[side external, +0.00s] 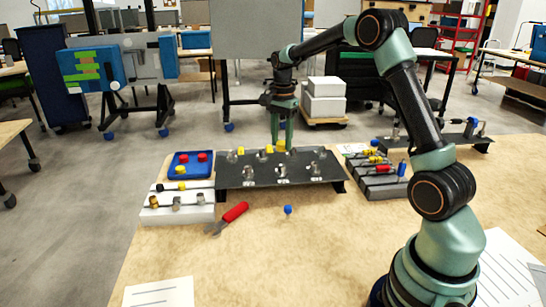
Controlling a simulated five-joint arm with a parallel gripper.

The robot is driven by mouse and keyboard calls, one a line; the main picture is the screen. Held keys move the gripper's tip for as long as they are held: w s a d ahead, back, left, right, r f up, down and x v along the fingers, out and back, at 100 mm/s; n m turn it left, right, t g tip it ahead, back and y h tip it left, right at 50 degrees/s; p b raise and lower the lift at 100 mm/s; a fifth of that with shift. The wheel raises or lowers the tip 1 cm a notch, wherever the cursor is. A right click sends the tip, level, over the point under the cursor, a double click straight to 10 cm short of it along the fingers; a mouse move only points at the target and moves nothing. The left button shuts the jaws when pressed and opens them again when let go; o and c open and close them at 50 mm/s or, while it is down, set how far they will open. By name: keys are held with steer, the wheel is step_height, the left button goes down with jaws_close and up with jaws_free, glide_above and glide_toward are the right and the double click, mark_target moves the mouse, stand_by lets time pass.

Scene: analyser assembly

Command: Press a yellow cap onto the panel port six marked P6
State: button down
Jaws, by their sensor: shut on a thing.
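The dark panel (232,183) stands raised on the table, with metal ports in rows. Several front ports, such as one metal port (282,174), look bare. Yellow caps show along its back row, one yellow cap (241,150) at the left and another yellow cap (269,148) near the middle. My gripper (282,140) points down over the panel's back edge, shut on a yellow cap (281,147). I cannot tell whether this cap touches a port beneath it. The port markings are too small to read, so P6 cannot be picked out.
A blue tray (176,155) with red and yellow caps and a white rack (160,214) of fittings stand left. Red-handled pliers (234,212) and a blue piece (288,210) lie in front. A grey rack (384,191) stands right. The front table is mostly clear.

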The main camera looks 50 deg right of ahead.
glide_above(281, 170)
steer(key=shift+w+d+f, duration=0.15)
steer(key=shift+d+f, duration=0.05)
steer(key=shift+f, duration=1)
steer(key=shift+w+d+f, duration=0.1)
steer(key=shift+d+f, duration=0.1)
steer(key=shift+f, duration=0.95)
steer(key=shift+f, duration=1.25)
steer(key=shift+c, duration=1.7)
jaws_free()
step_height(281, 170, up, 12)
steer(key=shift+r, duration=0.1)
